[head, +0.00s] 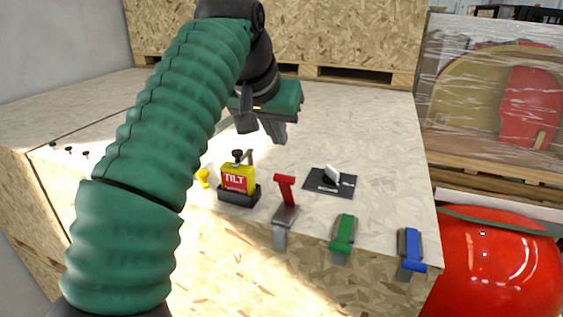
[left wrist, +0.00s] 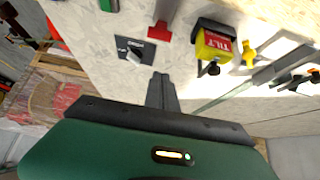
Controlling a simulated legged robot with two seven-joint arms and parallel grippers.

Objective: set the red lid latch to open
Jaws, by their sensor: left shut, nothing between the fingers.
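The red lid latch (head: 285,189) is at the front edge of the wooden box top, near the middle of the head view. Its red handle stands raised above its grey metal plate. It also shows in the left wrist view (left wrist: 158,32), near the top. My left gripper (head: 278,134) is above the box top, behind the latch and apart from it, with its fingers pointing down. The fingers are shut and empty, as the left wrist view (left wrist: 162,90) also shows. My right gripper is not in view.
A green latch (head: 343,232) and a blue latch (head: 411,248) lie folded over the front edge to the right. A yellow TILT block (head: 238,178) stands left of the red latch. A black plate with a white switch (head: 332,174) is to its right. The back of the top is clear.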

